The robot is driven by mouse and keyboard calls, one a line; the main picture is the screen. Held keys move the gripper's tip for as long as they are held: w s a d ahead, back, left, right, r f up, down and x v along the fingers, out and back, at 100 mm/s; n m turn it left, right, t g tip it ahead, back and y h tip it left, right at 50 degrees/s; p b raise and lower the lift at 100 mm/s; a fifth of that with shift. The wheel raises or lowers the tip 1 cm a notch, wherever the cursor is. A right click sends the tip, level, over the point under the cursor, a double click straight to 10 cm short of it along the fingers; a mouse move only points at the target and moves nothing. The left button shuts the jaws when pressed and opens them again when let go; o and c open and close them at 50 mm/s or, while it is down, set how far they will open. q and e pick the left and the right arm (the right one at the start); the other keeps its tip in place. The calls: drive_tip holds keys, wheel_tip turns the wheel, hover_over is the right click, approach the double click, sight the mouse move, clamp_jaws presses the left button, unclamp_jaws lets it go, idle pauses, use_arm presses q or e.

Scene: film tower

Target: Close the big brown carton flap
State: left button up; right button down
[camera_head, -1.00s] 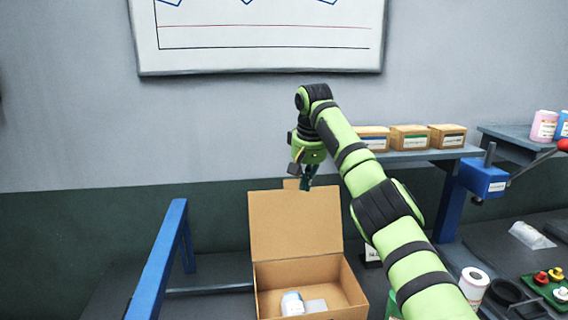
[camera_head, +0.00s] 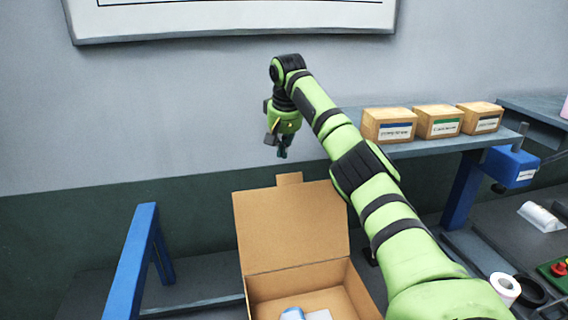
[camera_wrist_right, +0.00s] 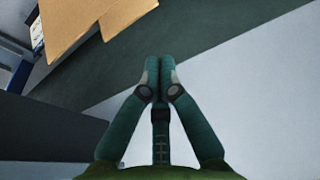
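The big brown carton (camera_head: 362,296) stands open on the bench at the bottom middle of the head view. Its flap (camera_head: 290,228) stands up at the back, with a small tab on its top edge. Inside the carton are a white-and-blue item (camera_head: 292,314) and a pale item beside it, both cut by the frame edge. My right gripper (camera_head: 282,153) hangs fingers down above the flap's top edge, apart from it. In the right wrist view its fingertips (camera_wrist_right: 160,62) are together with nothing between them, and brown cardboard (camera_wrist_right: 85,22) shows at the upper left. My left gripper is not in view.
A blue frame (camera_head: 140,255) stands left of the carton. Several small labelled boxes (camera_head: 438,121) sit on a raised shelf at the right. A blue clamp-like block (camera_head: 511,166) is at the shelf's end. A white roll (camera_head: 505,288) stands at the lower right.

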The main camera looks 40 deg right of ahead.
use_arm(q)
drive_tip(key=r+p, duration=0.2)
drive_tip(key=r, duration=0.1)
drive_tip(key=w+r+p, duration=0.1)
drive_tip(key=p, duration=0.1)
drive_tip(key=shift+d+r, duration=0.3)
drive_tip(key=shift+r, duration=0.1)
use_arm(e)
drive_tip(key=f, duration=0.3)
drive_tip(key=s+f, duration=0.1)
drive_tip(key=f, duration=0.1)
drive_tip(key=shift+s+a, duration=0.1)
drive_tip(key=shift+a, duration=0.2)
drive_tip(key=shift+r, duration=0.1)
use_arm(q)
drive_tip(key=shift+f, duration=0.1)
